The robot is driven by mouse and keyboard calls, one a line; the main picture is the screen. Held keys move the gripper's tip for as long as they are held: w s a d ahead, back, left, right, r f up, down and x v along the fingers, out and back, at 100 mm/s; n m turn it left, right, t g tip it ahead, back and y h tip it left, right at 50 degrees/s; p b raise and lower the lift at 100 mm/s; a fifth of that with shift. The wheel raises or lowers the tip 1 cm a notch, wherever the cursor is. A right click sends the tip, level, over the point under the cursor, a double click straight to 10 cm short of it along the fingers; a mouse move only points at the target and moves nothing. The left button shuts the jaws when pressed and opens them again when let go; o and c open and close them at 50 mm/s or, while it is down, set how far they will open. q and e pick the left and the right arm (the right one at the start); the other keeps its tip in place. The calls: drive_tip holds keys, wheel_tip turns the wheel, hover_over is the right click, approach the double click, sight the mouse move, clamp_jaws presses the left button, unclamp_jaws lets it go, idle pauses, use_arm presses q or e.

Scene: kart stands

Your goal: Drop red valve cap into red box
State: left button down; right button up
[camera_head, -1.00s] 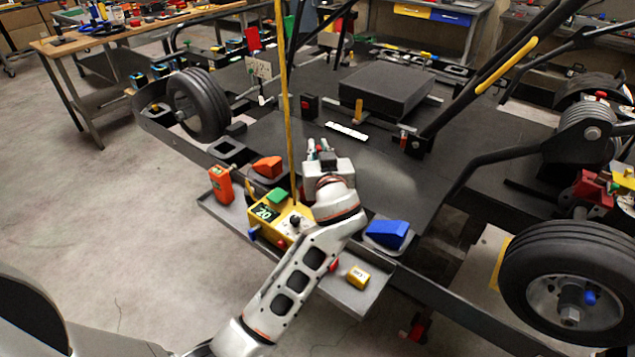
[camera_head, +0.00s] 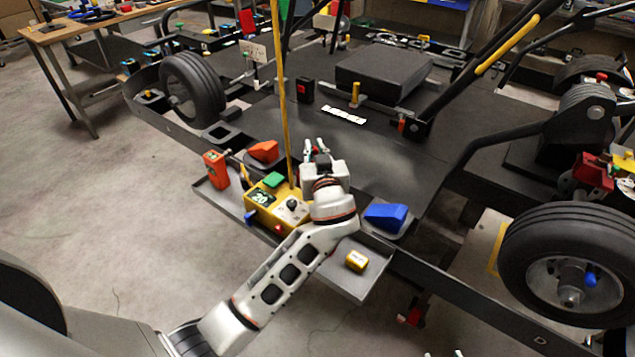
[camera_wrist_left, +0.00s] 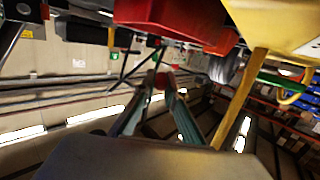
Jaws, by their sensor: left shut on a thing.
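My left gripper (camera_head: 315,147) reaches over the kart's near edge, just behind the yellow control box. In the left wrist view its fingers (camera_wrist_left: 158,84) close on a small red cap (camera_wrist_left: 161,80) at their tips. A red-orange wedge-shaped bin (camera_head: 264,151) stands left of the gripper, and an orange-red box (camera_head: 215,170) stands farther left. I cannot tell which of the red containers is the red box. Two pale tips (camera_head: 443,354) at the bottom edge may be my right gripper, mostly cut off.
The yellow box (camera_head: 262,216) with a green top piece stands on the grey tray (camera_head: 350,286). A yellow upright pole (camera_head: 282,100) rises close to my gripper.

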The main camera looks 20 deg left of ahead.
drive_tip(key=shift+s+f, duration=0.1)
use_arm(q)
drive_tip(key=c, duration=2)
unclamp_jaws()
use_arm(e)
drive_tip(key=shift+s+f, duration=0.1)
use_arm(q)
drive_tip(key=v, duration=0.7)
drive_tip(key=shift+s+d, duration=0.15)
drive_tip(key=shift+s, duration=0.05)
use_arm(e)
drive_tip(key=shift+d, duration=0.1)
use_arm(q)
drive_tip(key=shift+s+f, duration=0.1)
